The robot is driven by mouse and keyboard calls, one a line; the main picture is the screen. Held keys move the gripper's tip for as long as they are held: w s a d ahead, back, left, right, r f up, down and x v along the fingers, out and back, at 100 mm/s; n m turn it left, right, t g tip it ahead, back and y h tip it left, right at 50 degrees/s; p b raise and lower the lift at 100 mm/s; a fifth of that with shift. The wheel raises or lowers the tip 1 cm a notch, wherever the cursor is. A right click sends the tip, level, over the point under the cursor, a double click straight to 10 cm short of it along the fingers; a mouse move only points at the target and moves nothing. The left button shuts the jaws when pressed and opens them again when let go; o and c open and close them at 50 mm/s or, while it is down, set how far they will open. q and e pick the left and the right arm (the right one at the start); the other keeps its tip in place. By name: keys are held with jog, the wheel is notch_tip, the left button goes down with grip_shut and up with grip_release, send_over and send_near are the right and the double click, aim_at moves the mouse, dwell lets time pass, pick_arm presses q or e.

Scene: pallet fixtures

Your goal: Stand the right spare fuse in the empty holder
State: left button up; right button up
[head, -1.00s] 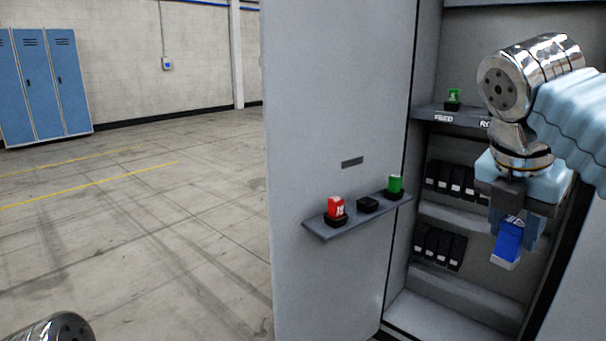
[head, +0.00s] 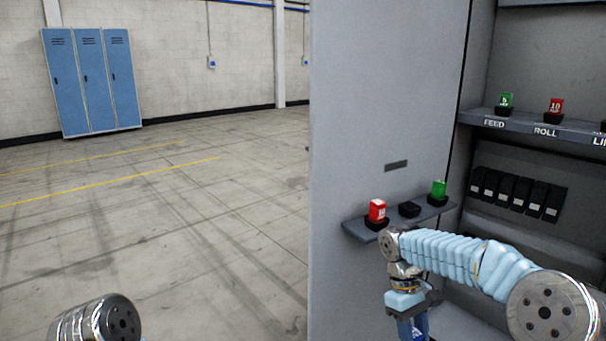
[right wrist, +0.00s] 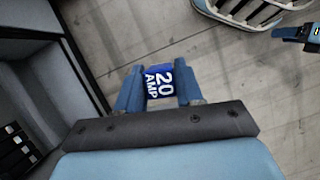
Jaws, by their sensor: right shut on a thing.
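My right gripper (head: 413,328) is shut on a blue fuse, marked 20 AMP in the right wrist view (right wrist: 160,82). It holds the fuse low in front of the door shelf (head: 358,230); its fingertips run to the bottom edge of the head view. On that shelf are a red fuse (head: 377,211), an empty black holder (head: 409,209) and a green fuse (head: 438,189). In the cabinet, a black holder (head: 603,127) above a partly cut-off label shows only its edge. What seems to be my left gripper (right wrist: 300,34) is cut off in the right wrist view.
The cabinet shelf (head: 520,124) bears a green fuse (head: 505,100) over FEED and a red fuse (head: 555,105) over ROLL. Several black units (head: 515,192) sit below. The open door panel (head: 385,90) stands left. The floor left is clear up to blue lockers (head: 92,80).

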jog(key=s+a+f+m+y, duration=0.1)
jog(key=s+f+m, duration=0.1)
jog(key=f, duration=0.5)
jog(key=s+a+f+m+y, duration=0.1)
jog(key=s+a+f+m, duration=0.1)
jog(key=f, duration=0.6)
jog(key=shift+s+a+m, duration=0.25)
jog(key=shift+s+m, duration=0.45)
jog(key=shift+s, duration=0.05)
